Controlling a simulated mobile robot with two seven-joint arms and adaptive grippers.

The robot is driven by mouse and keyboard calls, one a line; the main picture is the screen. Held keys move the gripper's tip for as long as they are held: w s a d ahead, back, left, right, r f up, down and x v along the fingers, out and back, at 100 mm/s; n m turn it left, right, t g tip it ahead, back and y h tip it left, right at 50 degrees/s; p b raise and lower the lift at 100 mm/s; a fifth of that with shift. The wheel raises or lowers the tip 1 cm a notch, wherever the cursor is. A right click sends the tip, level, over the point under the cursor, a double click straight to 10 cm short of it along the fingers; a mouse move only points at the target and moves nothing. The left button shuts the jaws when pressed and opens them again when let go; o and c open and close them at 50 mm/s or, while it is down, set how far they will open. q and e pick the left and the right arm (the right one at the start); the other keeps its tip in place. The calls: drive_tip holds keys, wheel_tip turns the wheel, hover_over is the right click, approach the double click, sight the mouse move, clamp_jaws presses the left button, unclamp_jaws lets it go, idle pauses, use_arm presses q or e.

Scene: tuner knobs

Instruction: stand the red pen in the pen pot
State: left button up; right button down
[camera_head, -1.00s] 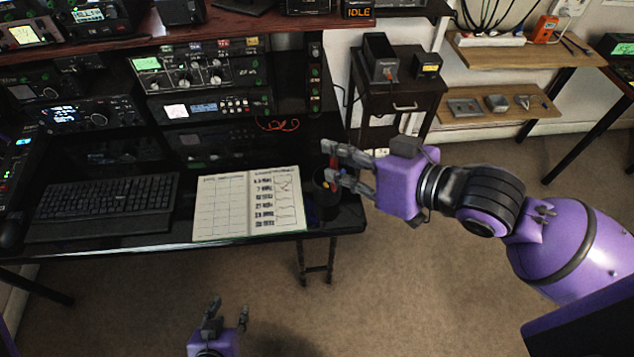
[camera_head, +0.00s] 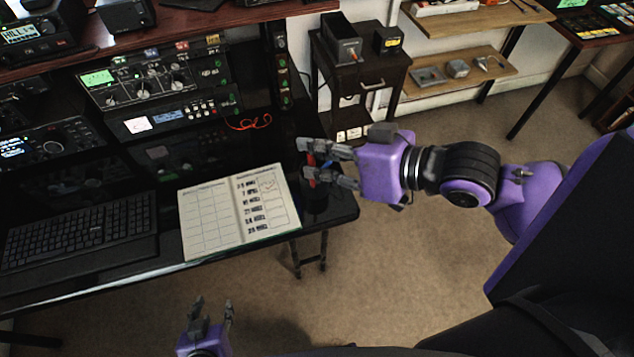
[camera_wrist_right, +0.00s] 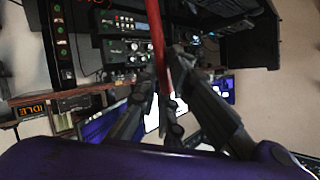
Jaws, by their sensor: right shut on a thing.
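The red pen (camera_head: 311,181) is between the fingers of my right gripper (camera_head: 305,159), which is shut on it above the right end of the black desk. In the right wrist view the red pen (camera_wrist_right: 157,35) runs up from between the fingers (camera_wrist_right: 165,105) to the top edge. A dark shape below the right gripper, near the desk corner, may be the pen pot; it is mostly hidden and blends into the black desktop. I cannot tell whether the pen is over or inside it. My left gripper (camera_head: 213,309) is open and empty, in front of the desk.
An open notebook (camera_head: 222,213) lies left of the right gripper, with a keyboard (camera_head: 80,230) further left. Radio equipment (camera_head: 155,85) stands behind. A red cable (camera_head: 249,123) lies on the desk. A small dark side table (camera_head: 365,75) stands behind on the right.

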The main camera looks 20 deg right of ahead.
use_arm(q)
drive_tip(key=shift+a, duration=0.4)
use_arm(e)
drive_tip(key=shift+s+d+r, duration=0.15)
drive_tip(key=shift+d+r, duration=0.05)
drive_tip(key=shift+r, duration=0.35)
drive_tip(key=shift+s+d+r, duration=0.1)
drive_tip(key=shift+d+r, duration=0.1)
drive_tip(key=shift+r, duration=0.35)
drive_tip(key=shift+a+r+g+y, duration=0.1)
drive_tip(key=shift+r+g+y, duration=0.1)
drive_tip(key=shift+g+y, duration=0.1)
use_arm(q)
drive_tip(key=s+a+f+g+b, duration=0.1)
drive_tip(key=s+f+b, duration=0.3)
drive_tip(key=f+b, duration=0.4)
drive_tip(key=shift+a+f, duration=0.2)
drive_tip(key=shift+a, duration=0.15)
use_arm(e)
drive_tip(key=w+d+f, duration=0.4)
drive_tip(key=w+f, duration=0.9)
drive_tip(key=shift+w, duration=0.15)
